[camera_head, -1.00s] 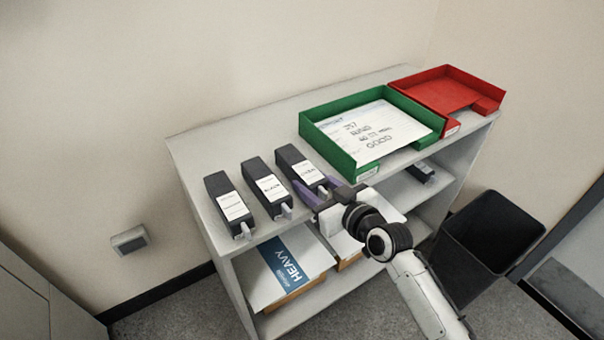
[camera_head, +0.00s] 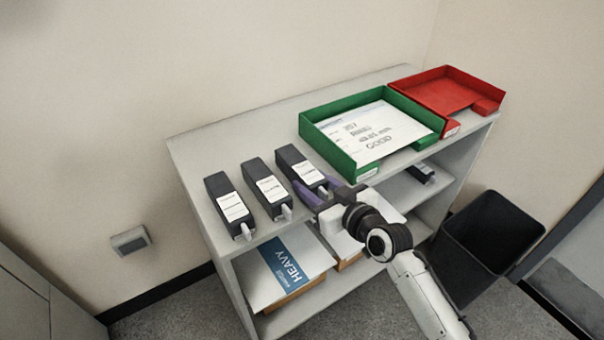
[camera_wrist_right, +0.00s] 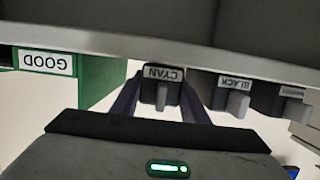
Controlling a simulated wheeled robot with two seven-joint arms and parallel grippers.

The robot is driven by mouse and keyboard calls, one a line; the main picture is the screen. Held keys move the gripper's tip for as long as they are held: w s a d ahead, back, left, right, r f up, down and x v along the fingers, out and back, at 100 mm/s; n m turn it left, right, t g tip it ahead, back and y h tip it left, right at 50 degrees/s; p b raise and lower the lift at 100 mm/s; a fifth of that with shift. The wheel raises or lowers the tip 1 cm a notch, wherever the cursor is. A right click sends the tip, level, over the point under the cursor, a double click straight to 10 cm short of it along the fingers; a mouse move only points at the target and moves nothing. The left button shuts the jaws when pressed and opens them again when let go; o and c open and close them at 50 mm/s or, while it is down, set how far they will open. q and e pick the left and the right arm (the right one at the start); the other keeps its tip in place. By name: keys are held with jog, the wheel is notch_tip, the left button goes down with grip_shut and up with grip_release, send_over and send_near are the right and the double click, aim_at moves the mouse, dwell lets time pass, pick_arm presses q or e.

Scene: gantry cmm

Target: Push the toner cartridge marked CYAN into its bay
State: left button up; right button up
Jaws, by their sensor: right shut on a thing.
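The CYAN toner cartridge (camera_head: 298,165) is a dark box with a white label and a pale tab, the rightmost of three lying on top of the grey shelf unit (camera_head: 280,118). Its end label reads CYAN, upside down, in the right wrist view (camera_wrist_right: 163,73). My right gripper (camera_head: 318,188) is shut on the cartridge's front end, with one purple finger on each side. The fingers also flank it in the right wrist view (camera_wrist_right: 160,100). My left gripper is not in view. I cannot make out a bay.
The BLACK cartridge (camera_head: 265,187) lies just left, with another cartridge (camera_head: 226,202) beyond it. A green tray (camera_head: 343,162) with a paper marked GOOD stands close on the right, then a red tray (camera_head: 440,88). A black bin (camera_head: 490,240) stands on the floor at right.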

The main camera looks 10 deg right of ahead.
aim_at(302, 165)
jog(key=shift+r+p, duration=1.45)
jog(key=shift+r, duration=0.2)
